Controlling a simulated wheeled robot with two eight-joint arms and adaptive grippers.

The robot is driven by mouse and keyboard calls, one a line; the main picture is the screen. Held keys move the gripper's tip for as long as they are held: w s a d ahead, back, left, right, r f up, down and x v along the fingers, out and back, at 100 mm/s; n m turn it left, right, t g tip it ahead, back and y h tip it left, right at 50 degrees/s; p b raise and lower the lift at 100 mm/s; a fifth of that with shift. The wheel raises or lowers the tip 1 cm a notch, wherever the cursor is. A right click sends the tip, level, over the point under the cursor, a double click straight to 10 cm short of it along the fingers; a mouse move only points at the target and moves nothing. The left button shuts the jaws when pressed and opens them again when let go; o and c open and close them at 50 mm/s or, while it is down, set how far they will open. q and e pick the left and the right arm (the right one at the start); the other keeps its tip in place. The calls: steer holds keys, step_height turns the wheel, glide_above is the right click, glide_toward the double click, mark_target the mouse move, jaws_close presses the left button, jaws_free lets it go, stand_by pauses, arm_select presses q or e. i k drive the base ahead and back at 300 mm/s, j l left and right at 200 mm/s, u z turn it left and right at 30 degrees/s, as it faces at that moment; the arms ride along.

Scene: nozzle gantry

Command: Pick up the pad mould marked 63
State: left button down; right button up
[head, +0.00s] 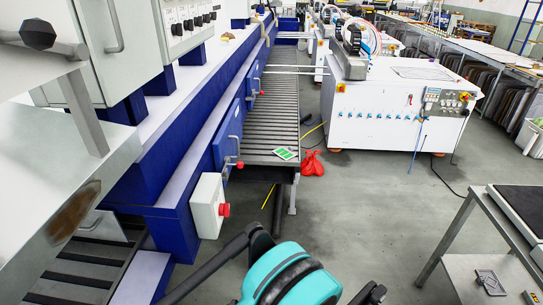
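No marking 63 can be read anywhere in view. A small grey piece with a patterned, recessed face (491,281) lies flat on the low white shelf at the lower right. It may be a pad mould, but I cannot tell its number. At the bottom centre I see teal and black parts of my own arm, but neither gripper's fingers can be made out. Both grippers are out of view.
A metal-framed table (477,208) stands above the low shelf (455,272) at right. A blue and white machine line with a roller conveyor (270,120) runs along the left. A white machine cabinet (385,110) stands behind. The middle floor is clear.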

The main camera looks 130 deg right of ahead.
mark_target(285, 154)
steer(key=z, duration=4.45)
steer(key=i+z, duration=0.15)
steer(key=i, duration=0.35)
steer(key=i+z, duration=0.15)
steer(key=i, duration=0.3)
steer(key=i+j+z, duration=0.1)
steer(key=i, duration=0.4)
steer(key=i+j+z, duration=0.15)
steer(key=i, duration=0.3)
steer(key=i+j+z, duration=0.15)
steer(key=i, duration=0.35)
steer(key=i+j+z, duration=0.15)
steer(key=i+j, duration=0.2)
steer(key=i+j+z, duration=0.2)
steer(key=i+j, duration=0.55)
steer(key=j, duration=0.1)
